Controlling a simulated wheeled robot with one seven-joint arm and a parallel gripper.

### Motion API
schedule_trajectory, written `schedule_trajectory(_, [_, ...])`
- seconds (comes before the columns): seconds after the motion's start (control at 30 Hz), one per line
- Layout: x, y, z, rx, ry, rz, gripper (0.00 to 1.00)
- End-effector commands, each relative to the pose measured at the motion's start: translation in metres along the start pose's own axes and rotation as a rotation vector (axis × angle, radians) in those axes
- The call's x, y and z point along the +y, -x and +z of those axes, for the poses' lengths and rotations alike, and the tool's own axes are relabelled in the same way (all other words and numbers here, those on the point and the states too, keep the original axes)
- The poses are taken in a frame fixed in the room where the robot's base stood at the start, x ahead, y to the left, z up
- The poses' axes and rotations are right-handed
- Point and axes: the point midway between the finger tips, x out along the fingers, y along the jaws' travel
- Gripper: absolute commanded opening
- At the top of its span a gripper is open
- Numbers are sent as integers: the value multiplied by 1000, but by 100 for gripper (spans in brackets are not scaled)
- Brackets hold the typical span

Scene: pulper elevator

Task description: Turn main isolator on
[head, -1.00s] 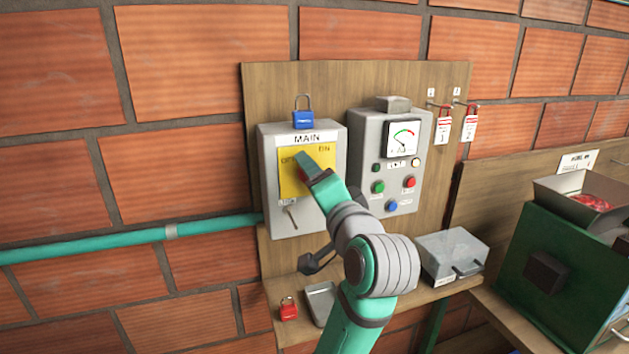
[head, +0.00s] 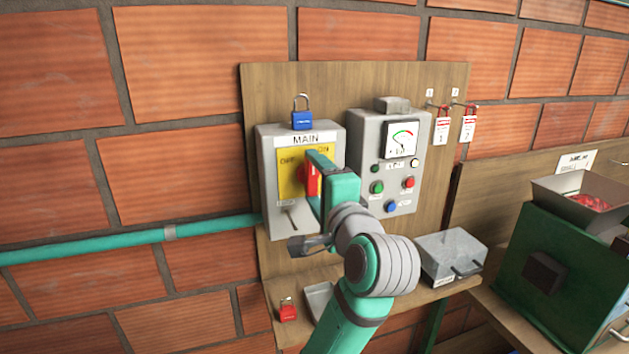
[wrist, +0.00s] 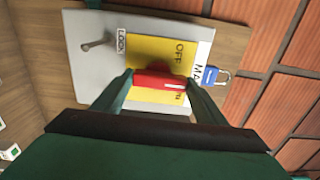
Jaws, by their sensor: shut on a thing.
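The main isolator (head: 268,205) is a grey wall box marked MAIN, with a yellow plate (head: 288,185) lettered OFF at left and ON at right. Its red handle (head: 311,182) stands roughly upright between the two words in the head view. My gripper (wrist: 160,80) is shut on the red handle (wrist: 155,79), one finger at each end of it in the wrist view. A white line shows on the handle. My fingers and hand partly hide the handle and plate in the head view.
A blue padlock (head: 302,120) sits on top of the box. To its right is a control panel (head: 366,140) with a meter and buttons. A shelf below holds a red padlock (head: 288,311) and grey metal box (head: 450,253). Red tags (head: 468,128) hang at right.

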Motion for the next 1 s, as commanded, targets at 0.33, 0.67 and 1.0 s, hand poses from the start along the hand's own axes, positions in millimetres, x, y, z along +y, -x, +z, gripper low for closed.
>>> schedule_trajectory(0.33, [1, 0, -1, 1, -4, 2, 78])
schedule_trajectory(0.67, [0, 1, 0, 0, -2, 1, 84])
schedule_trajectory(1.0, [0, 44, -2, 4, -1, -2, 84])
